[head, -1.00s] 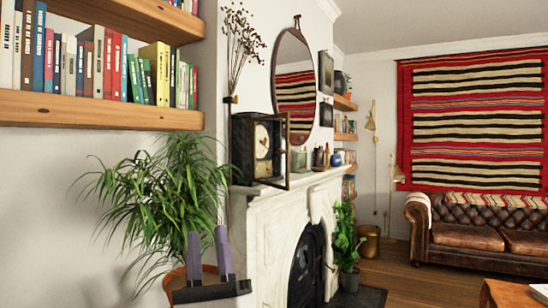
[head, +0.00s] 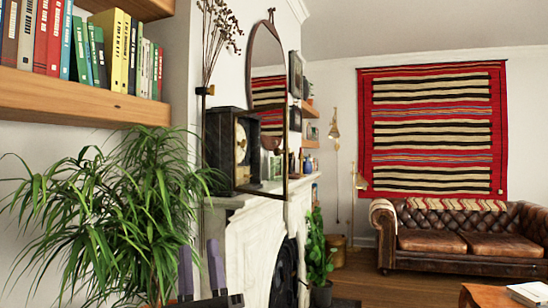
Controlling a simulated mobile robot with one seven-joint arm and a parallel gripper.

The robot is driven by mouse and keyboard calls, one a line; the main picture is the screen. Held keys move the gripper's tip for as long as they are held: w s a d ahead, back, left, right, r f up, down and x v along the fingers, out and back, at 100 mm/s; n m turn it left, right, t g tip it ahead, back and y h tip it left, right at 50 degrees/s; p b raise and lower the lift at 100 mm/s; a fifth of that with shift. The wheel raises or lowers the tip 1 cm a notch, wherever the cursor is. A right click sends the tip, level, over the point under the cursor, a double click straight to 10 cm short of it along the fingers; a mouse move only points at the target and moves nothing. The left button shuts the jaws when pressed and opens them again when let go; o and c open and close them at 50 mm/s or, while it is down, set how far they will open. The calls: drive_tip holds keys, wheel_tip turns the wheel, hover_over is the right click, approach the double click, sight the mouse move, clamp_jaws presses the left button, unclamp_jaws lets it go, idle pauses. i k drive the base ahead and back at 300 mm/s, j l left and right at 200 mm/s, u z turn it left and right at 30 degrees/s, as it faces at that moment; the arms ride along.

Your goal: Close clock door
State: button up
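The dark clock (head: 214,150) with a pale dial stands on the white mantel. Its framed glass door (head: 286,165) is swung open and stands out from the right side of the clock's front. My gripper (head: 199,246) is low in the head view, with two purple fingers pointing up and a gap between them. It is open and empty. In the picture it lies below and left of the clock, apart from the door. Its lower part is cut off by the bottom edge.
A large leafy plant (head: 110,215) fills the lower left beside my gripper. A wooden bookshelf (head: 70,98) juts out above it. The marble fireplace (head: 245,250) runs away under the mantel. A leather sofa (head: 450,240) stands far right.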

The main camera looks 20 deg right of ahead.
sight(277, 152)
drive_tip(key=i+j+z, duration=0.2)
drive_tip(key=i+j, duration=0.15)
drive_tip(key=i+j+z, duration=0.15)
drive_tip(key=i+j, duration=0.15)
drive_tip(key=j, duration=0.2)
